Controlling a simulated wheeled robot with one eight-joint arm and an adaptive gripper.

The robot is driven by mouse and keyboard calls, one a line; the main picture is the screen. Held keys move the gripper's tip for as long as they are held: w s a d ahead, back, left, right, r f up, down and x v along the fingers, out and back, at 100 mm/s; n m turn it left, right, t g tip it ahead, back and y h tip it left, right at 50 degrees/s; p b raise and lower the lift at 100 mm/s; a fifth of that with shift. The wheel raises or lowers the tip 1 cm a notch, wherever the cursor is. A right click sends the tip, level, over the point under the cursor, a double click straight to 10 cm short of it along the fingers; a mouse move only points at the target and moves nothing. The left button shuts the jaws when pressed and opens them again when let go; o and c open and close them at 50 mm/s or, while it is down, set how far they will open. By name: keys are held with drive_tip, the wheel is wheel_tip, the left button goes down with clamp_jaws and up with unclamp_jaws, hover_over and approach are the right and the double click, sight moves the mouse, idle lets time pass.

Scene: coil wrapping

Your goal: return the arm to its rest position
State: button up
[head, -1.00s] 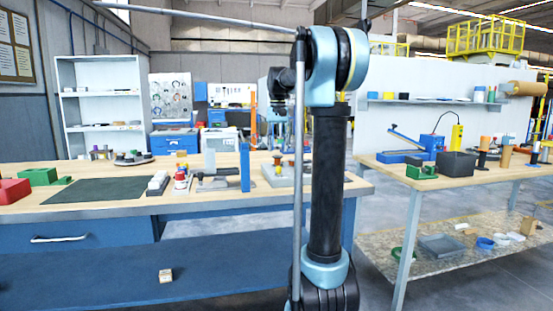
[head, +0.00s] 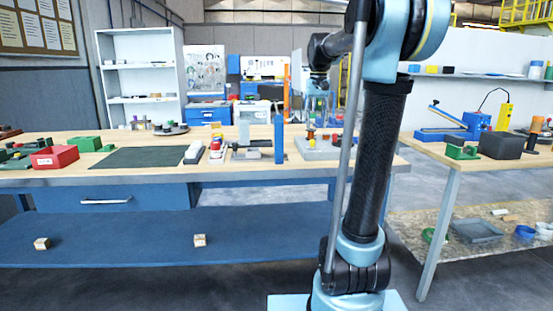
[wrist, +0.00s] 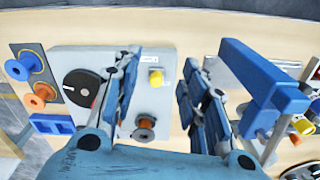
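My arm stands tall in the right half of the head view, its dark link (head: 378,160) leaning slightly right toward the top. Its upper joint is cut by the top edge, and the forearm reaches away over the workbench. My gripper (wrist: 163,75) shows in the wrist view with its two blue-padded fingers apart and nothing held between them. In the head view the gripper is too small to make out clearly.
The wooden workbench (head: 240,170) holds a dark mat (head: 150,157), a red box (head: 54,157) and a blue upright (head: 279,140). A second table (head: 440,155) stands at right. In the wrist view a blue bracket (wrist: 265,80) rises close to the right finger.

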drive_tip(key=s+d+f+n+t, duration=0.1)
drive_tip(key=s+f, duration=2.8)
drive_tip(key=s, duration=0.2)
drive_tip(key=shift+s+d+f+n+t, duration=0.2)
drive_tip(key=shift+n+t, duration=0.1)
drive_tip(key=shift+t, duration=0.1)
drive_tip(key=shift+w+f, duration=0.2)
drive_tip(key=shift+w, duration=0.25)
drive_tip(key=shift+c, duration=0.7)
drive_tip(key=shift+a, duration=0.15)
